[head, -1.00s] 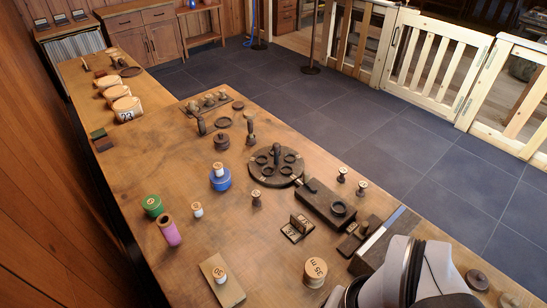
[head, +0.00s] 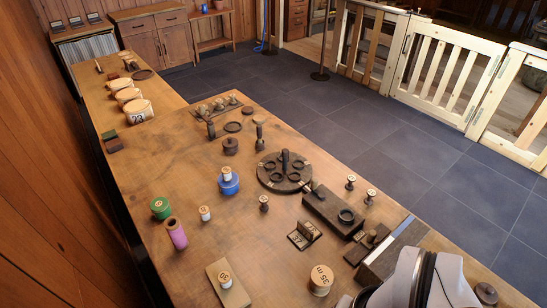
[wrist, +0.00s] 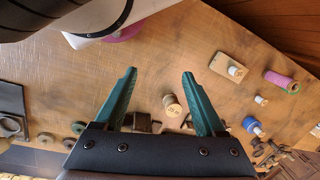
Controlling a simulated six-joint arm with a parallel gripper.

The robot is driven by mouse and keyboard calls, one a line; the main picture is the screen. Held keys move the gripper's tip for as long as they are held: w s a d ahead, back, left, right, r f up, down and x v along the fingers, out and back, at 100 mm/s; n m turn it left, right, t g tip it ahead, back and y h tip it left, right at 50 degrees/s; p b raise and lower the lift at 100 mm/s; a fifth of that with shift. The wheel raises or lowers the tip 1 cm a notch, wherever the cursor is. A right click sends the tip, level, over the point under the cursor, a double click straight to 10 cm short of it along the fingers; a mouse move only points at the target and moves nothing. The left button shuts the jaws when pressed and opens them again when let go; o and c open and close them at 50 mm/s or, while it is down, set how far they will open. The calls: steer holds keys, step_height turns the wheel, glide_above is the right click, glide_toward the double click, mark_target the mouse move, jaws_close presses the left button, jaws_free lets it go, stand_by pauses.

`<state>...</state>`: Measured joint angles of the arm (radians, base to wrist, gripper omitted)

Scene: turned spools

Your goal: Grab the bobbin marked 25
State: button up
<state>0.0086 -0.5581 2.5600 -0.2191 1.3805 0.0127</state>
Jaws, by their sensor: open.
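I cannot read a 25 on any bobbin. Darker small bobbins stand at the middle (head: 264,203) and right (head: 351,182). A larger wooden spool (head: 321,280) reads about "35 m". My gripper (wrist: 159,73) is open and empty in the wrist view. A wooden spool (wrist: 172,104) shows beyond, between its teal fingers, apart from them.
A dark round stand (head: 272,181) and a dark block with a ring (head: 325,212) occupy the bench's right side. Round boxes (head: 138,112), one marked 23, stand farther back. The bench's middle left is clear.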

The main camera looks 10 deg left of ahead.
steer(key=w+d+g+h, duration=0.1)
steer(key=w+d+h, duration=0.1)
steer(key=w+h, duration=0.15)
steer(key=t+h, duration=0.6)
steer(key=t, duration=0.6)
glide_above(264, 198)
steer(key=s+a, duration=0.7)
steer(key=s, duration=0.6)
steer(key=shift+m+y, duration=0.25)
steer(key=shift+m, duration=0.15)
step_height(264, 198, down, 15)
steer(key=shift+r, duration=0.1)
steer(key=shift+t, duration=0.3)
steer(key=x, duration=1)
steer(key=a+x, duration=0.1)
steer(key=x, duration=0.4)
steer(key=shift+w+d, duration=0.25)
steer(key=shift+w, duration=0.35)
jaws_close()
